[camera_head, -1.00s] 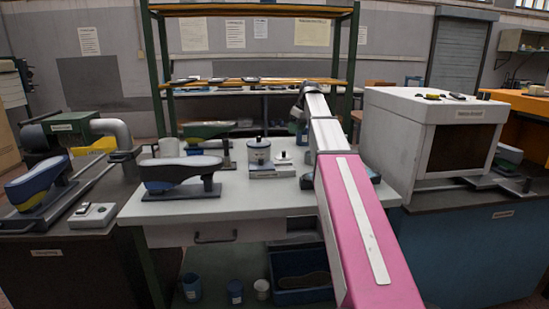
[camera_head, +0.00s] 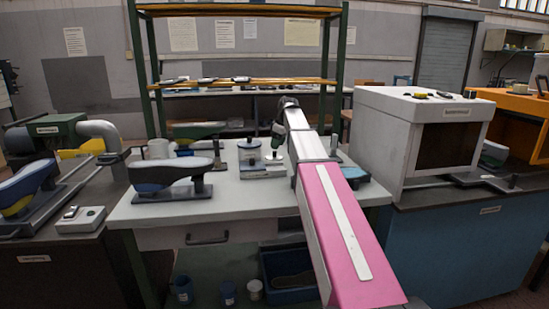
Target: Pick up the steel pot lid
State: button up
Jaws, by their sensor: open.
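A small steel lid with a dark knob (camera_head: 274,158) sits on a low pale block on the white worktable, partly hidden under my gripper. I take it for the steel pot lid. Just left of it stands a grey pot (camera_head: 250,152) with a dark knob on top. My arm reaches over the table from the lower right, and my gripper (camera_head: 277,145) points down just above the small lid. The gripper is open and shows very small; whether its fingers touch the knob I cannot tell.
A dark-and-grey shoe last on a stand (camera_head: 172,178) is at the table's left front. A green machine part (camera_head: 195,132) and a pale mug (camera_head: 158,149) stand behind it. A large white box cabinet (camera_head: 385,130) bounds the right. The front of the white table (camera_head: 240,200) is clear.

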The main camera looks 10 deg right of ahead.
aim_at(275, 154)
jog(key=x, duration=0.4)
jog(key=shift+a, duration=0.2)
grip_shut()
